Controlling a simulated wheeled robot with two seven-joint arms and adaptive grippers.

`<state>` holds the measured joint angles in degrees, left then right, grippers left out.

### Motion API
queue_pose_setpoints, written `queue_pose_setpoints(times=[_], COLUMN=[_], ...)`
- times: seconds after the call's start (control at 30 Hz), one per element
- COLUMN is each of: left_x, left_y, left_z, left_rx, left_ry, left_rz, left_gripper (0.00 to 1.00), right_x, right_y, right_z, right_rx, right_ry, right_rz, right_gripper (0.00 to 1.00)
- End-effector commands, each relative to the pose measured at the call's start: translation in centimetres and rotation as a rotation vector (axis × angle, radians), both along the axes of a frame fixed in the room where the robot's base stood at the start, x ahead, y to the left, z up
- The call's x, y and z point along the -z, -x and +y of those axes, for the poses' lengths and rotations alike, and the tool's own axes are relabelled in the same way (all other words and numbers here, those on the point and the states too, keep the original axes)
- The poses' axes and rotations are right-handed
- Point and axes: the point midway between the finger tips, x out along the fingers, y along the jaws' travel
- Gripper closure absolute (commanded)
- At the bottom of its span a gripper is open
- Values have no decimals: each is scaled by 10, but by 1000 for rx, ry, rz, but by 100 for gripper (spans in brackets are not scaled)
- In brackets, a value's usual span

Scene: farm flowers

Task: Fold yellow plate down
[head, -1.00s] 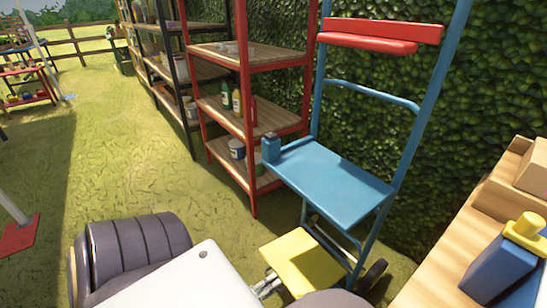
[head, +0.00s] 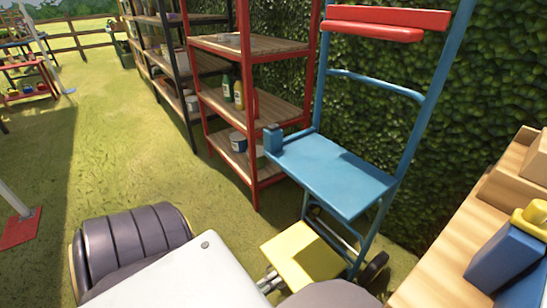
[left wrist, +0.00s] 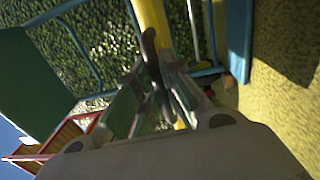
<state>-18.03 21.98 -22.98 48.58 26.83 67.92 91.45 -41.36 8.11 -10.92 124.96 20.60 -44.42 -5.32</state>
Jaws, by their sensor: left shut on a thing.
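The yellow plate (head: 305,257) is at the foot of a blue hand truck (head: 335,176) in the head view. It looks roughly level, low above the grass. My left gripper (head: 270,281) is at the plate's near left edge, partly hidden by my own arm. In the left wrist view the fingers (left wrist: 157,85) are shut on the yellow plate (left wrist: 153,22), seen as a narrow yellow strip. My right gripper is not in view.
The hand truck has a blue shelf and red crossbars (head: 375,24), with a dark wheel (head: 373,270) beside the plate. A red-framed rack (head: 250,100) stands left of it, before a hedge. A wooden bench (head: 440,270) is at right. Grass at left is open.

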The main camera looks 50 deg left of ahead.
Motion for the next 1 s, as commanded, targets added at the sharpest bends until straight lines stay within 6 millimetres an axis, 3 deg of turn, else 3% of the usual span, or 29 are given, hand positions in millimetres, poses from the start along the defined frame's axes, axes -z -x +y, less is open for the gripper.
queue_pose_setpoints(times=[0.27,0.3,0.37,1.0], left_x=[6,6,6,4], left_y=[2,2,2,7], left_z=[0,0,0,0], left_rx=[-1,-2,-1,-1], left_ry=[4,4,4,0], left_rz=[18,18,18,12], left_gripper=[100,88,81,81], right_x=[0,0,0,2], right_y=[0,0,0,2], right_z=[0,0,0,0], right_rx=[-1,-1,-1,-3], right_ry=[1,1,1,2], right_rz=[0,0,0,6], right_gripper=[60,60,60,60])
